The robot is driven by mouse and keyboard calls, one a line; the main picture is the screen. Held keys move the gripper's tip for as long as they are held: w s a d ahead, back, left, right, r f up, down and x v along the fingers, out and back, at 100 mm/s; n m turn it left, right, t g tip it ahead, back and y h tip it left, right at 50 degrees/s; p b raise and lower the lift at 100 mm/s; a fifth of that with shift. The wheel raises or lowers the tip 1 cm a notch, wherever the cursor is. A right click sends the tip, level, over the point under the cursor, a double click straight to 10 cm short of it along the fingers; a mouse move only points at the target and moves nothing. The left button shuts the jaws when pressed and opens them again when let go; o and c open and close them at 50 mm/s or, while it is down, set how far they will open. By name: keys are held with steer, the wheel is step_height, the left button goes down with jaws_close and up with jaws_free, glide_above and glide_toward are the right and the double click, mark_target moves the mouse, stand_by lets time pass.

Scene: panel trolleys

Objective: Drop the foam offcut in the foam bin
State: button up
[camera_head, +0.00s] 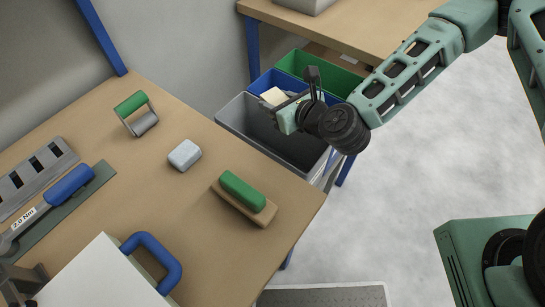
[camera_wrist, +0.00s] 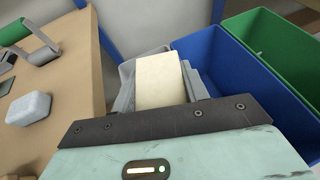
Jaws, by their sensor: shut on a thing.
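The foam offcut, a cream block (camera_head: 273,96), is between the jaws of my gripper (camera_head: 279,104), which is shut on it. In the wrist view the offcut (camera_wrist: 160,78) sticks out past the dark gripper edge. A grey bin (camera_head: 240,125), a blue bin (camera_head: 265,83) and a green bin (camera_head: 318,72) stand in a row beside the table. My gripper holds the offcut over the row, near where the grey and blue bins meet. In the wrist view the offcut covers much of the grey bin; the blue bin (camera_wrist: 225,62) is right of it. No bin label is readable.
A wooden table (camera_head: 215,225) carries a light grey block (camera_head: 184,155), a green-handled float (camera_head: 245,195), a green roller tool (camera_head: 135,112), a blue-handled torque tool (camera_head: 68,185) and a white case (camera_head: 100,275). Another table (camera_head: 340,22) stands behind the bins. Pale floor is open at right.

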step_height(320, 180, down, 2)
steer(key=shift+f+b, duration=0.1)
steer(key=shift+b, duration=0.45)
steer(key=o, duration=1)
steer(key=shift+s+d, duration=0.1)
steer(key=shift+p+v, duration=8.05)
steer(key=shift+v, duration=0.6)
